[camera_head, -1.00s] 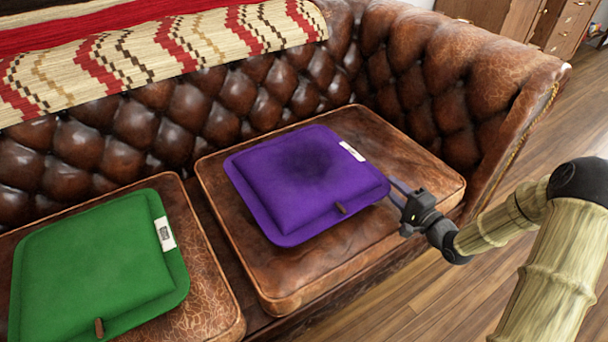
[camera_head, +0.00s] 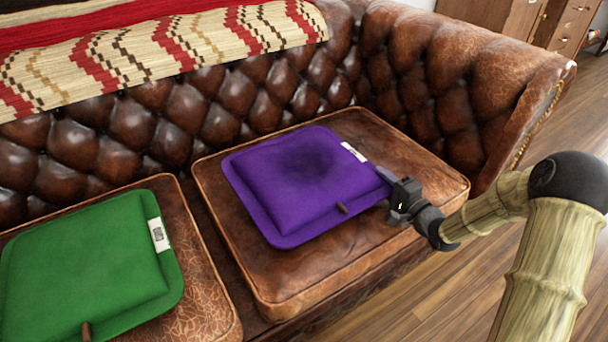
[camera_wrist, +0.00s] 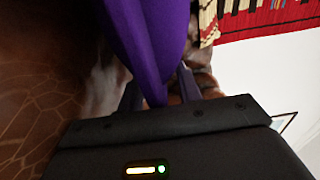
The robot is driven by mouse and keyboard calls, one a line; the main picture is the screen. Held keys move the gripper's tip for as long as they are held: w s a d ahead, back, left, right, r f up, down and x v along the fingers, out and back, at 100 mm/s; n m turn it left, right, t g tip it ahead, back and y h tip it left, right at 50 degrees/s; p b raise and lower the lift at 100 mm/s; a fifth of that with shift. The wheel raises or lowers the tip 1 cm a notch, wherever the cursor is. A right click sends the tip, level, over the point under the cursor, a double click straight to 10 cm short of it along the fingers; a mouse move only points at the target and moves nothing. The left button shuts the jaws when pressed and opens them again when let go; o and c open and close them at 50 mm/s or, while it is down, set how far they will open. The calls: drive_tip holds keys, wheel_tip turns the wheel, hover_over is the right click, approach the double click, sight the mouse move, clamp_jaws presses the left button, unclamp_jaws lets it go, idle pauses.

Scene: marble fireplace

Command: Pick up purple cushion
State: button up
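The purple cushion (camera_head: 300,185) lies on the right-hand brown leather seat, with a white label and a small brown tab on its edge. My gripper (camera_head: 385,182) is at the cushion's right corner, with one finger visible beside the edge and the other hidden in the head view. In the wrist view, the purple cushion (camera_wrist: 158,40) runs down between the fingers of my gripper (camera_wrist: 160,85). The fingers stand apart, and a gap shows between the cushion edge and the right finger.
A green cushion (camera_head: 85,265) lies on the left seat (camera_head: 205,310). The tufted sofa back (camera_head: 190,110) and right armrest (camera_head: 440,75) rise behind and beside the purple cushion. A patterned red and cream blanket (camera_head: 170,45) drapes over the back. Wooden floor (camera_head: 400,300) is open in front.

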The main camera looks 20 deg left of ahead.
drive_tip(key=shift+c, duration=0.4)
clamp_jaws()
drive_tip(key=shift+r, duration=0.15)
wheel_tip(320, 180, up, 10)
drive_tip(key=p, duration=0.6)
wheel_tip(320, 180, up, 6)
drive_tip(key=p, duration=0.7)
drive_tip(key=shift+p, duration=0.3)
